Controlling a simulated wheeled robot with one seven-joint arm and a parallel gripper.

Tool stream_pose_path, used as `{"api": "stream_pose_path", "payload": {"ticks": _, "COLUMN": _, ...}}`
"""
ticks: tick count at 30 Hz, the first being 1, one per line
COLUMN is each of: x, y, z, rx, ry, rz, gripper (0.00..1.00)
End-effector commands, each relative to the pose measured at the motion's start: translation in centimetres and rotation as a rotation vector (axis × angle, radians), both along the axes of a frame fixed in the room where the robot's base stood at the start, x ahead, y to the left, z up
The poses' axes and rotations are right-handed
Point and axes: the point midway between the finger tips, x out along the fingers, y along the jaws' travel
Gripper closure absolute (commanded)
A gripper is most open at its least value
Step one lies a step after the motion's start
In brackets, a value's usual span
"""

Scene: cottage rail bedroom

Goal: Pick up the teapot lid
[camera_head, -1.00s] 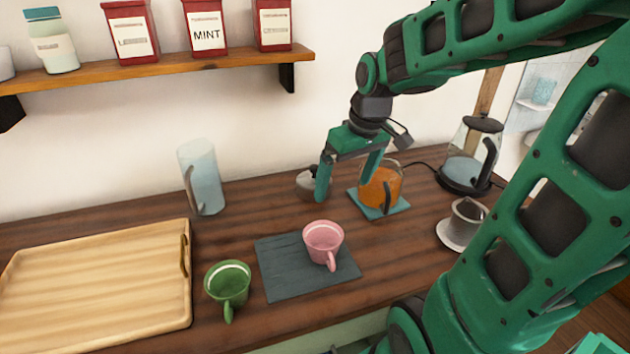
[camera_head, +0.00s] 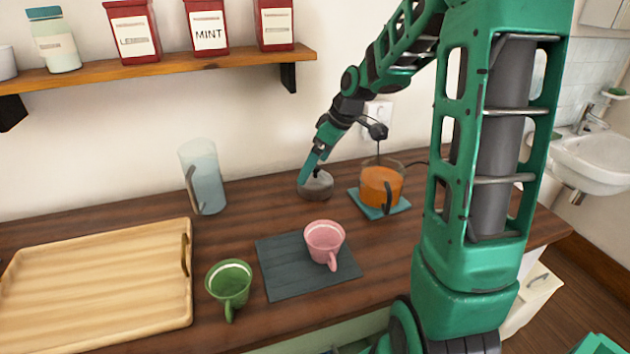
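The teapot lid (camera_head: 318,187), a round grey piece, lies on the dark wooden counter near the wall. The glass teapot (camera_head: 382,183), filled with orange tea, stands to its right on a teal mat (camera_head: 403,206); its top looks uncovered. My gripper (camera_head: 306,178) is pointed down at the lid, its fingers over the lid's left part and hiding some of it. The gripper is seen nearly edge-on, so I cannot tell whether its fingers are apart, closed, or touching the lid.
A pink mug (camera_head: 324,240) stands on a slate mat (camera_head: 282,277), with a green mug (camera_head: 230,284) to its left. A wooden tray (camera_head: 95,290) fills the counter's left side. A glass pitcher (camera_head: 203,178) stands left of the lid, and a shelf (camera_head: 180,64) hangs above.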

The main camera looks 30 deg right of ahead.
Motion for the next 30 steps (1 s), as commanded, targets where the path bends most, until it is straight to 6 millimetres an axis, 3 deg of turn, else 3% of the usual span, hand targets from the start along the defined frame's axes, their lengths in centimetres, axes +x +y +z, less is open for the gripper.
{"api": "stream_pose_path", "payload": {"ticks": 5, "x": 0.3, "y": 0.2, "z": -1.1, "rx": 0.0, "ry": 0.001, "rz": 0.0, "gripper": 0.05}}
{"api": "stream_pose_path", "payload": {"ticks": 13, "x": 1.3, "y": 0.8, "z": -4.6, "rx": 0.0, "ry": 0.004, "rz": 0.0, "gripper": 0.05}}
{"api": "stream_pose_path", "payload": {"ticks": 23, "x": 1.6, "y": 0.9, "z": -5.2, "rx": -0.001, "ry": 0.001, "rz": -0.001, "gripper": 0.05}}
{"api": "stream_pose_path", "payload": {"ticks": 29, "x": 1.6, "y": 0.9, "z": -5.2, "rx": -0.001, "ry": 0.001, "rz": -0.001, "gripper": 0.48}}
{"api": "stream_pose_path", "payload": {"ticks": 30, "x": 1.6, "y": 0.9, "z": -5.2, "rx": -0.001, "ry": 0.001, "rz": -0.001, "gripper": 0.5}}
